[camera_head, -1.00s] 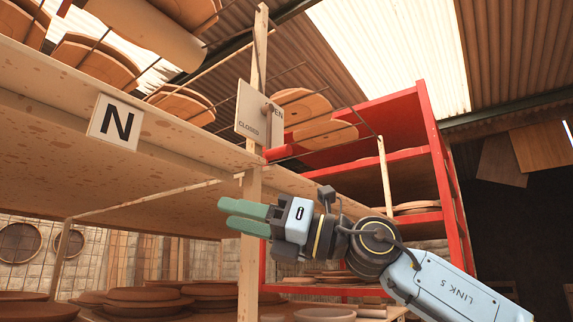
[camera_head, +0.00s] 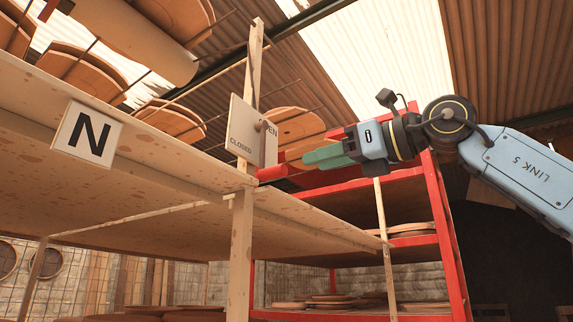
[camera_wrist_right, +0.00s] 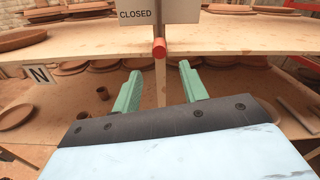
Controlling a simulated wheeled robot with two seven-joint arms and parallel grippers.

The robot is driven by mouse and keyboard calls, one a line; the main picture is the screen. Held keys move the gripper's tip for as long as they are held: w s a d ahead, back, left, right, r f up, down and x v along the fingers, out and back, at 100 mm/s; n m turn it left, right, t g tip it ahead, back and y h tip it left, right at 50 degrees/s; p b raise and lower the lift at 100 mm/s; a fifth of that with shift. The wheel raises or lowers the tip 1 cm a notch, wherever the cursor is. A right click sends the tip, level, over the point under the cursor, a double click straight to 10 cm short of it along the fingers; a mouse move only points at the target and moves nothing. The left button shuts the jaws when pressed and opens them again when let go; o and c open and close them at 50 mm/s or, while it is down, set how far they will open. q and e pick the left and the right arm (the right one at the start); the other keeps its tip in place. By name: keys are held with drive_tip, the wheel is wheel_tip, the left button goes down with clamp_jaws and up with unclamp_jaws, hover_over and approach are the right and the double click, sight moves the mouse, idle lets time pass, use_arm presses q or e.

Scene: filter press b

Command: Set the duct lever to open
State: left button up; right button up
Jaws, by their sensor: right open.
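The duct lever has a red grip (camera_head: 272,173) that points out from a pale plate (camera_head: 243,128) marked CLOSED and OPEN, fixed by a wooden post. In the right wrist view the red grip (camera_wrist_right: 159,48) is seen nearly end-on, just below the CLOSED plate (camera_wrist_right: 150,13). My right gripper (camera_head: 306,160) has green fingers and points left at the grip, close to it. In the wrist view the fingers (camera_wrist_right: 160,72) are open and empty, with the grip lined up between and beyond their tips. Contact does not show. My left gripper is out of view.
A red rack (camera_head: 447,235) holding round clay plates stands behind my right arm. Round boards (camera_head: 293,125) sit on rods above. Open air surrounds my right gripper.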

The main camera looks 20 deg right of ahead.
sight(290, 169)
drive_tip(key=p+x, duration=0.2)
drive_tip(key=x, duration=0.6)
drive_tip(key=shift+w, duration=0.1)
clamp_jaws()
